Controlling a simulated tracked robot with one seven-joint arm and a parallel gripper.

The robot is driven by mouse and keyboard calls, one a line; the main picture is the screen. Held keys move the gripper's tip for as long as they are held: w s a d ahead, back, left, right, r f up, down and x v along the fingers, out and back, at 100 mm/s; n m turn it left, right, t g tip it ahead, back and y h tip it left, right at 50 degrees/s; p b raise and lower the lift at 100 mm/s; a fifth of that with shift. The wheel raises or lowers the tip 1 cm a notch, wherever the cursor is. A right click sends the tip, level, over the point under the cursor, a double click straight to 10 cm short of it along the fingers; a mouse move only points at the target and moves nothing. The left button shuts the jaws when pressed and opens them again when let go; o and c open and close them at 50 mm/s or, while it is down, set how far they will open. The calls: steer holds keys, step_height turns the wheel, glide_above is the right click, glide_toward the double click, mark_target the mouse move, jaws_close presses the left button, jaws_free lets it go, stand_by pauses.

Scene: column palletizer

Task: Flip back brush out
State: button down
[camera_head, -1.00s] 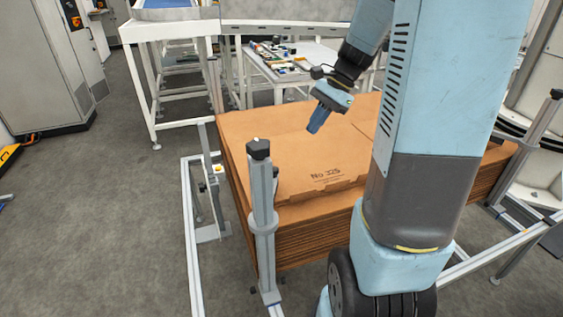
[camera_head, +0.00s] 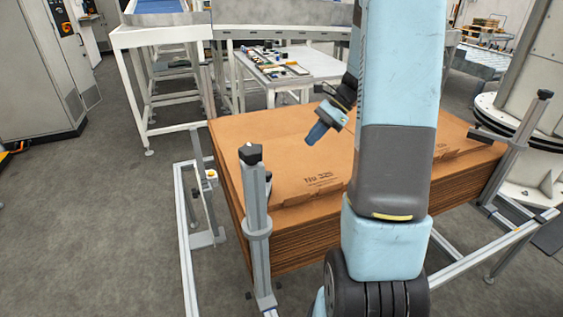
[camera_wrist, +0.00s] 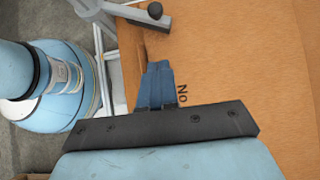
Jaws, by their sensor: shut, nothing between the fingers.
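My gripper (camera_head: 315,134) hangs above the top of a stack of brown cardboard (camera_head: 270,140), with its blue fingers pointing down and to the left. The fingers are shut and empty; they also show close together in the wrist view (camera_wrist: 157,86). I cannot pick out a brush with certainty. A grey upright with a small yellow button (camera_head: 207,190) stands on the rail at the stack's left side, apart from my gripper. My arm hides part of the stack's front and middle.
Grey posts with black knobs stand at the stack's front left (camera_head: 256,215) and right (camera_head: 518,145) corners. A white table (camera_head: 325,68) with small parts is behind the stack. Grey floor (camera_head: 95,220) is clear at the left.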

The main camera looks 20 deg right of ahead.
steer(key=a+r+x, duration=0.1)
steer(key=a+x, duration=0.1)
steer(key=x, duration=1.1)
steer(key=shift+r, duration=0.4)
